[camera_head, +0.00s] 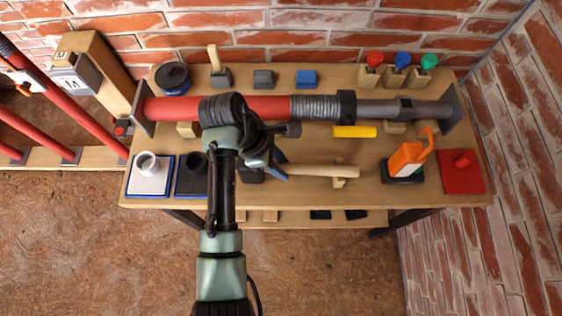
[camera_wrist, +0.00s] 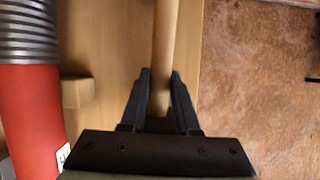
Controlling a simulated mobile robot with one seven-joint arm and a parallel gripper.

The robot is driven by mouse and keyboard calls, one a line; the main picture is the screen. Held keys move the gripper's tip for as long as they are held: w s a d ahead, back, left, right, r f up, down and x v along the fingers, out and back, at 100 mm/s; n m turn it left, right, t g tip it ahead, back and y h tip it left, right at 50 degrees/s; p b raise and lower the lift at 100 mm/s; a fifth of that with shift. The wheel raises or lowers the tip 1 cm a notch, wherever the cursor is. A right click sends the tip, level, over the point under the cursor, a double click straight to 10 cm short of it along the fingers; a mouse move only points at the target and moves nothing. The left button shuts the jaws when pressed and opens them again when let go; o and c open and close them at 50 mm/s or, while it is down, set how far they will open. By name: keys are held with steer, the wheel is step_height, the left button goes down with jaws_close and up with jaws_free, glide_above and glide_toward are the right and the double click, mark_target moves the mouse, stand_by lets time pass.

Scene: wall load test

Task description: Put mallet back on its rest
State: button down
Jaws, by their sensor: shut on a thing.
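The mallet's pale wooden handle (camera_head: 315,170) runs left to right over the front half of the table, with its free end to the right. In the wrist view the handle (camera_wrist: 166,35) passes between my gripper's fingers (camera_wrist: 160,76), which are shut on it. My gripper (camera_head: 279,163) is at the left part of the handle in the head view. A small wooden support (camera_head: 339,183) shows under the handle's right end; I cannot tell whether they touch. The mallet's head is not clearly visible, as my arm covers that area.
A red and grey tube (camera_head: 265,107) lies along the table (camera_head: 300,195) behind the handle. A yellow bar (camera_head: 354,132), an orange tool (camera_head: 405,158) and a red block (camera_head: 461,172) are to the right. A white pad with a cup (camera_head: 149,176) is at left. Brick walls stand behind and right.

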steer(key=shift+f, duration=0.2)
steer(key=c, duration=0.6)
jaws_free()
steer(key=shift+o, duration=0.4)
steer(key=shift+f, duration=0.1)
steer(key=o, duration=0.5)
steer(key=p+v, duration=0.8)
